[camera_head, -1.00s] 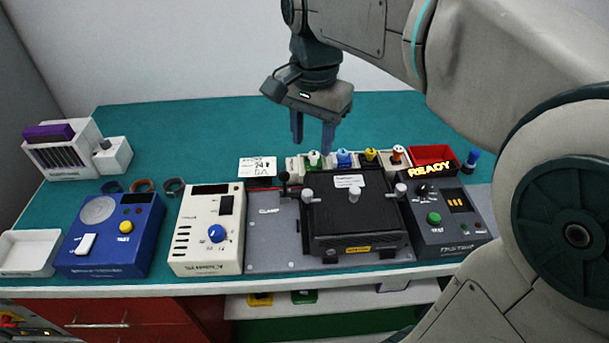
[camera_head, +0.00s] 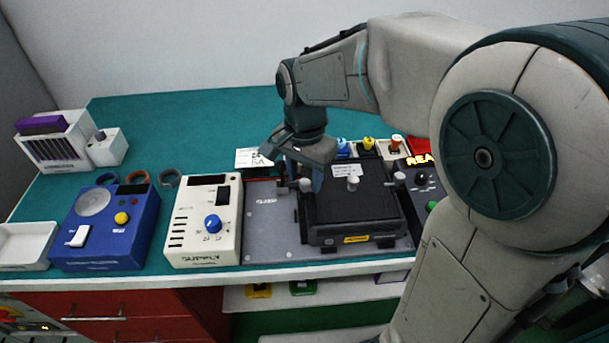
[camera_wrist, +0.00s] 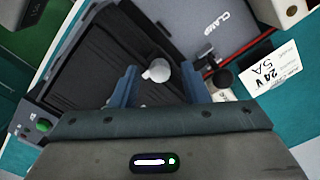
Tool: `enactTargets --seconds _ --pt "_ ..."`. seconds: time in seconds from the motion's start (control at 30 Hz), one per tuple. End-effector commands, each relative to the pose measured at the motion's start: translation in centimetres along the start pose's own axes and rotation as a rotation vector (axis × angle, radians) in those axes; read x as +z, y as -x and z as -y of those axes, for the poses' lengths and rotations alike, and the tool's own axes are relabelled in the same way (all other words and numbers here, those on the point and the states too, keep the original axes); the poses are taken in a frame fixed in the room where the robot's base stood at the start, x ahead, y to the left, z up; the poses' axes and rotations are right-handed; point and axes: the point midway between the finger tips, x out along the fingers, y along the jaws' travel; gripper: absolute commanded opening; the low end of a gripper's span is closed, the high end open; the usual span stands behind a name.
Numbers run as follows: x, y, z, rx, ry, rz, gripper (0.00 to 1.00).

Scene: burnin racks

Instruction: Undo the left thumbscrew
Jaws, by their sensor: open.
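The left thumbscrew (camera_head: 305,186) is a pale round knob at the left edge of the black fixture (camera_head: 355,215). My gripper (camera_head: 303,182) is open, with its blue fingers pointing down over this knob. In the wrist view a pale knob (camera_wrist: 157,70) shows between the two spread fingers (camera_wrist: 159,74), apart from both. I cannot tell whether the fingertips are down to its height. A middle thumbscrew (camera_head: 352,184) and a right thumbscrew (camera_head: 399,178) stand along the same fixture.
The cream supply box (camera_head: 205,222) is left of the grey clamp plate (camera_head: 270,235). Coloured connectors stand behind the fixture.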

Motion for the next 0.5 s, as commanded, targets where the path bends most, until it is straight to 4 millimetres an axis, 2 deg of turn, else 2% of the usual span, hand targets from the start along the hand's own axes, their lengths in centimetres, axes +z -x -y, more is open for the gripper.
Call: enactTargets --seconds 0.3,0.33,0.47,0.5 --pt "-0.01 -0.36 0.01 -0.001 0.0 -0.001 0.41" --pt "-0.01 -0.36 0.01 -0.001 0.0 0.0 0.39" --pt "-0.01 -0.34 0.01 -0.001 0.0 0.0 0.02" --pt "-0.01 -0.34 0.01 -0.001 0.0 0.0 0.0"
